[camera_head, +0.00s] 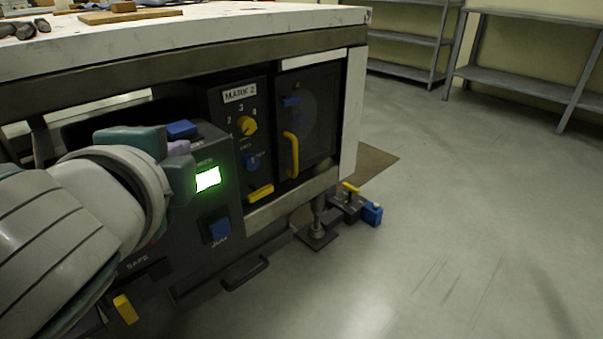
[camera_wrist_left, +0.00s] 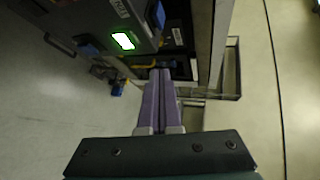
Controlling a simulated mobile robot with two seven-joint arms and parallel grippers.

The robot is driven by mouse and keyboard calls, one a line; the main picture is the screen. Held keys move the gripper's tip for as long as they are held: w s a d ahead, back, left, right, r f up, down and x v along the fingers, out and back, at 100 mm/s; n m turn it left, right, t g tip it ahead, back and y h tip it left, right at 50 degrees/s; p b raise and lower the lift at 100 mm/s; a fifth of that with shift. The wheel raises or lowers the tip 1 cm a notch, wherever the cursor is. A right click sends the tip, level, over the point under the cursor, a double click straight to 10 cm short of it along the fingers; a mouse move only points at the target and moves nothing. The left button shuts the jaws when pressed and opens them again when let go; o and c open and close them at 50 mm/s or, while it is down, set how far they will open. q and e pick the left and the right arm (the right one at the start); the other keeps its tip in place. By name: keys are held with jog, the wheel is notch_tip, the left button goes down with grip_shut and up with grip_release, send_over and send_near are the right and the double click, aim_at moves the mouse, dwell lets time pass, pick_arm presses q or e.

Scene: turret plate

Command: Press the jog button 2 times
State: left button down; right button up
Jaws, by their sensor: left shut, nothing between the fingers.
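A dark control box (camera_head: 235,200) under the workbench carries a lit green display. Below the display is a blue button (camera_head: 219,229) with a small label that looks like JOG. What appears to be the same button shows in the left wrist view (camera_wrist_left: 87,44). My left gripper (camera_head: 178,147) is shut and empty, its purple fingers held together. It is near the upper part of the box, up and left of the blue button. In the left wrist view the shut fingertips (camera_wrist_left: 160,72) point past the display. Contact with the box cannot be told. My right gripper is not in view.
Another blue part (camera_head: 182,129) sits at the box's top, close to my fingers. The white benchtop (camera_head: 240,24) overhangs. Open floor lies right.

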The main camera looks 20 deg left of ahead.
aim_at(220, 230)
pick_arm(q)
jog(key=w+d+f+m+t+b, duration=0.1)
jog(key=w+f+m+t+b, duration=0.1)
jog(key=f+b, duration=1.1)
jog(key=w+d+f+m+t+b, duration=0.2)
jog(key=f+m+b, duration=0.5)
jog(key=f+b, duration=0.6)
jog(key=w+t+b, duration=0.1)
jog(key=w+b, duration=0.1)
jog(key=b, duration=0.2)
jog(key=shift+d+b, duration=0.3)
jog(key=shift+b, duration=0.05)
jog(key=w+a, duration=0.3)
jog(key=a, duration=0.5)
jog(key=shift+w, duration=0.15)
jog(key=shift+a, duration=0.25)
jog(key=shift+w+a, duration=0.15)
jog(key=shift+a, duration=0.1)
